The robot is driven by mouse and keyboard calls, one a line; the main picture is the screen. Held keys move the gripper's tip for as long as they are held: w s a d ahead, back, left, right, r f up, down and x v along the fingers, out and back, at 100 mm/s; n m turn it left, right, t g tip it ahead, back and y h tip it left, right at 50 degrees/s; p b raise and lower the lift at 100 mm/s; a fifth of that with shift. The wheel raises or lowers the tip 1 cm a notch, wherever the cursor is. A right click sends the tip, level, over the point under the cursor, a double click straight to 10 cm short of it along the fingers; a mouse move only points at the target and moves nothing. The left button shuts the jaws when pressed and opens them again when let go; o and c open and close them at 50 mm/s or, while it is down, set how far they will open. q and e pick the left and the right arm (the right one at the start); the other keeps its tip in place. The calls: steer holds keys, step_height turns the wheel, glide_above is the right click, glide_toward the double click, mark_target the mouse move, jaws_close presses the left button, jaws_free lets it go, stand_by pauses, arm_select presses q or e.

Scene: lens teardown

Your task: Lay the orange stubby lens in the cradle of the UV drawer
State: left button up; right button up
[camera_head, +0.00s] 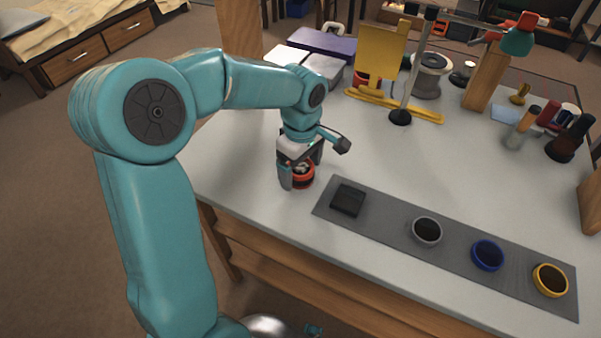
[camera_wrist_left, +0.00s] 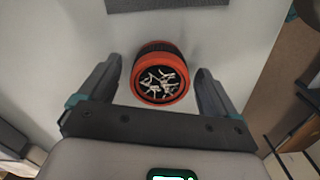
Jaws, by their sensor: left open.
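The orange stubby lens (camera_head: 302,179) is on the table near its front left edge, left of the grey mat. In the left wrist view the lens (camera_wrist_left: 160,82) shows an orange rim, a black barrel and white crack-like lines across its face. My left gripper (camera_head: 300,172) is over it, pointing down. Its open fingers (camera_wrist_left: 159,68) stand on either side of the lens, with a gap at each side. A purple-topped box (camera_head: 322,42) stands at the back left; I cannot tell if it is the UV drawer, and no cradle shows clearly. My right gripper is not in view.
The grey mat (camera_head: 385,237) holds a black block (camera_head: 348,199) and grey (camera_head: 427,231), blue (camera_head: 488,255) and yellow (camera_head: 550,280) rings. A yellow stand (camera_head: 381,55) and a thin metal post (camera_head: 416,72) rise behind. The table's middle is clear.

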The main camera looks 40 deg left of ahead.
arm_select(q)
steer(key=c, duration=1.2)
steer(key=shift+c, duration=0.5)
steer(key=shift+r, duration=0.15)
